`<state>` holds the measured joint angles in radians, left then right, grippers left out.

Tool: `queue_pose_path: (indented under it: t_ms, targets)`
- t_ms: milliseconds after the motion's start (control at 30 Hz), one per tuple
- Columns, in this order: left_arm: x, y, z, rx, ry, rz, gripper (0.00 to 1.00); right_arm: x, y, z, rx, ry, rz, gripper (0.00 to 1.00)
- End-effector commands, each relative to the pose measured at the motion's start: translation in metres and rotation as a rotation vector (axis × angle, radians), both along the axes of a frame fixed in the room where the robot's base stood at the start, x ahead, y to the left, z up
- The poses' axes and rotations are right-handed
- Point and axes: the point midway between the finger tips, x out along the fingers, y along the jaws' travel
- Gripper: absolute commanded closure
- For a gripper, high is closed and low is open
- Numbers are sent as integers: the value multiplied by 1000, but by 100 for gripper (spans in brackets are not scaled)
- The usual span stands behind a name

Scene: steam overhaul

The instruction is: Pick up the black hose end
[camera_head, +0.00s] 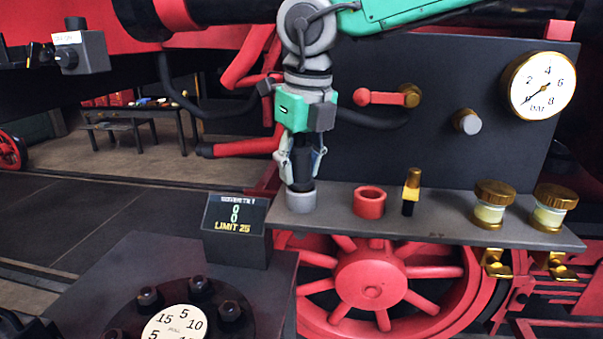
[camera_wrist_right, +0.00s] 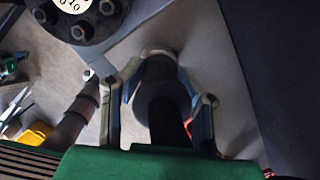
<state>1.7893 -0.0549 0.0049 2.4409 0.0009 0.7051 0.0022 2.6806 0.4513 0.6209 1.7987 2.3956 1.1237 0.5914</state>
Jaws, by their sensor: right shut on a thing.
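My right gripper (camera_head: 302,164) points down at the left end of the grey shelf (camera_head: 440,222). It is shut on the black hose end (camera_head: 303,181), a dark upright cylinder. The hose end's lower part is at a grey ring-shaped holder (camera_head: 301,199) on the shelf; I cannot tell whether it is clear of the holder. In the right wrist view the hose end (camera_wrist_right: 168,118) is between the two fingers of my right gripper (camera_wrist_right: 162,100). Its upper part is hidden by the gripper. My left gripper is not in view.
On the shelf are a red ring (camera_head: 369,202), a brass-topped black piece (camera_head: 411,192) and two brass-capped jars (camera_head: 490,204). A gauge (camera_head: 541,85) and red lever (camera_head: 385,98) are on the panel behind. A display box (camera_head: 236,230) stands left of the shelf.

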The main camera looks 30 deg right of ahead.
Motion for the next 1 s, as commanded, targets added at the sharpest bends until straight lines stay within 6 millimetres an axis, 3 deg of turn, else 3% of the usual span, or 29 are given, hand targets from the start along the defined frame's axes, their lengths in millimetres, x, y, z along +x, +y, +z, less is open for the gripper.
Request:
queue_pose_path:
  t_ms: [267,700,1000]
  targets:
    - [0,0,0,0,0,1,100,-1,-2,3,4,6,1,100]
    - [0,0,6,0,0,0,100,-1,-1,85,3,0,-1,100]
    - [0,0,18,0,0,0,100,-1,-2,110,4,3,0,100]
